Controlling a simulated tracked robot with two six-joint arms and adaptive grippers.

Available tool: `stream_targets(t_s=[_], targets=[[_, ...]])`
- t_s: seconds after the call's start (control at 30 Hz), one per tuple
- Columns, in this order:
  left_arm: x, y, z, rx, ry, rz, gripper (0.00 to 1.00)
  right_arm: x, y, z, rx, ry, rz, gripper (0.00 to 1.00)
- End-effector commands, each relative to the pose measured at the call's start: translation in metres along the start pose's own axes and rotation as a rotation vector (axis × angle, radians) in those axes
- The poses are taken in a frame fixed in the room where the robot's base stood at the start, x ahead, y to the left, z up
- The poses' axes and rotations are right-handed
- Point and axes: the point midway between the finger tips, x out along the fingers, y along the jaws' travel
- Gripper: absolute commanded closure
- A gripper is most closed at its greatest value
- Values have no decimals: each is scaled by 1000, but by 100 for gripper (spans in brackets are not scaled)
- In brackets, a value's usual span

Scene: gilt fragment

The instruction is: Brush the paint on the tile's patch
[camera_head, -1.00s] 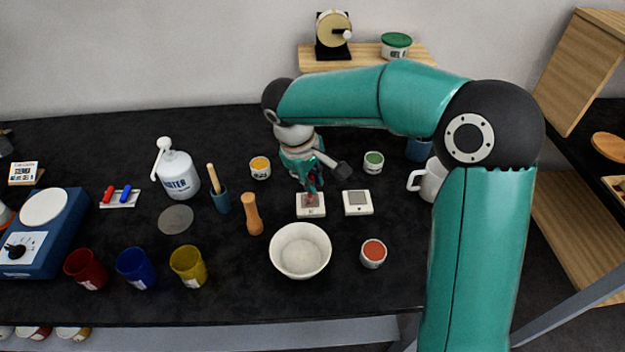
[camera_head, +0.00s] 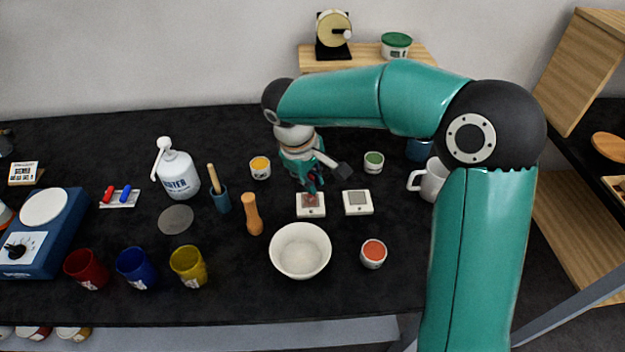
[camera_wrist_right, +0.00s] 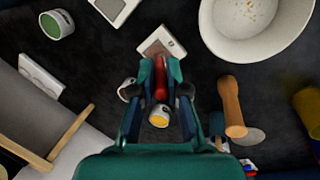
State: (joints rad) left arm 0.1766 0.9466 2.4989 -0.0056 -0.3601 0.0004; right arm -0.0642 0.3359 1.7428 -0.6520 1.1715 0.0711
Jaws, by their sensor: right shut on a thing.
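A white tile (camera_head: 311,210) with a reddish patch lies in the middle of the table. It also shows in the wrist view (camera_wrist_right: 153,41). My right gripper (camera_head: 314,187) is just above and behind this tile. In the wrist view, the right gripper (camera_wrist_right: 160,72) is shut on a slim red tool, seemingly the brush (camera_wrist_right: 161,78), which points toward the tile. Its tip is hidden, so I cannot tell whether it touches. A second white tile (camera_head: 358,210) with a grey patch lies just to the right. An orange-red paint pot (camera_head: 373,254) stands in front. My left gripper is not in view.
A white bowl (camera_head: 300,251) stands close in front of the tiles. Yellow (camera_head: 260,168) and green (camera_head: 373,163) pots stand behind, and a white mug (camera_head: 428,180) at right. The table's front right is clear.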

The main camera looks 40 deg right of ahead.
Motion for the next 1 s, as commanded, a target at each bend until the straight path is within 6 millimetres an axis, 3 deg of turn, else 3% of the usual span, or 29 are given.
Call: stream_targets(t_s=[0.3,0.77,1.0], targets=[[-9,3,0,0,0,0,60,3,14,-13,0,0,0,100],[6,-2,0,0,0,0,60,2,-6,5,-2,1,0,100],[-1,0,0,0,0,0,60,0,0,0,1,-2,-1,100]])
